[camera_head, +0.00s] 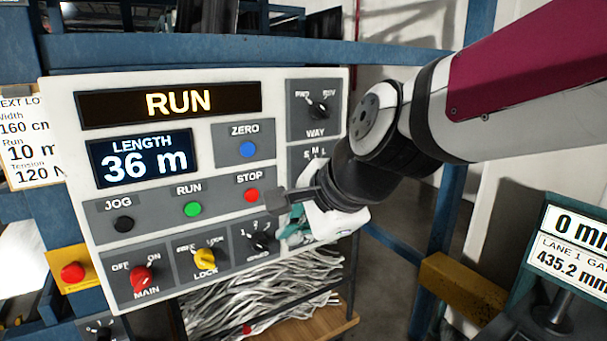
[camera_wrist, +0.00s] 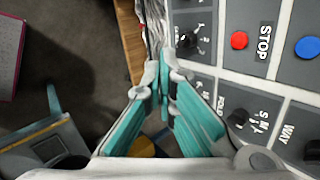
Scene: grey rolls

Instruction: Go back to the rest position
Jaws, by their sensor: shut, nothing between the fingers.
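My gripper (camera_head: 290,235) is in front of the lower right of the grey control panel (camera_head: 215,128), near the speed knob (camera_head: 260,240), which it partly covers. In the wrist view its teal-padded fingers (camera_wrist: 164,68) meet at the tips with nothing between them. A dark knob (camera_wrist: 188,40) shows just beyond the tips; I cannot tell if they touch the panel. My arm comes in from the upper right and hides part of the S M L selector. The panel displays read RUN (camera_head: 178,102) and LENGTH 36 m (camera_head: 143,160).
The red STOP button (camera_head: 251,195) is close to my wrist. Grey strands (camera_head: 250,297) lie below the panel by a wooden board (camera_head: 315,325). A blue frame post (camera_head: 437,250) and a yellow beam (camera_head: 465,285) stand right. A gauge display (camera_head: 570,245) is at far right.

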